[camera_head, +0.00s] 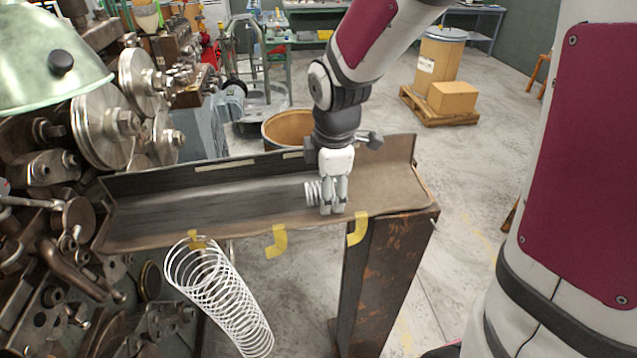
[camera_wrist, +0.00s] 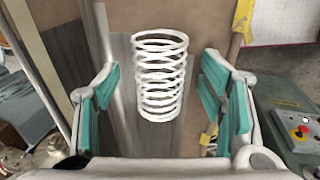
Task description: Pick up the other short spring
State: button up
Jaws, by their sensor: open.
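A short white spring (camera_head: 313,193) lies in the metal trough (camera_head: 232,188), toward its right part. My gripper (camera_head: 333,208) points down into the trough right beside the spring and hides its right end. In the wrist view the short spring (camera_wrist: 160,75) is ahead of and between the two teal-padded fingers of my open gripper (camera_wrist: 162,105), with a gap on each side. A long white spring (camera_head: 220,300) hangs below the trough's front edge at the left.
Coiler machinery (camera_head: 110,110) crowds the left. The trough's raised back wall and end wall surround the gripper. A rusty support post (camera_head: 380,275) stands under the right end. A round drum (camera_head: 285,128) stands behind. Yellow tape (camera_head: 277,242) marks the front edge.

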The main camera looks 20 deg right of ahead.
jog(key=c, duration=1.3)
jog(key=shift+o, duration=0.2)
jog(key=shift+r, duration=0.15)
jog(key=shift+r, duration=0.65)
jog(key=shift+w+v, duration=0.25)
jog(key=shift+v, duration=0.9)
jog(key=s+a+r+p, duration=0.1)
jog(key=s+p, duration=0.3)
jog(key=s, duration=1.1)
jog(key=shift+s+a+p, duration=0.3)
jog(key=shift+s+a, duration=0.1)
jog(key=shift+a, duration=0.25)
jog(key=shift+r, duration=0.15)
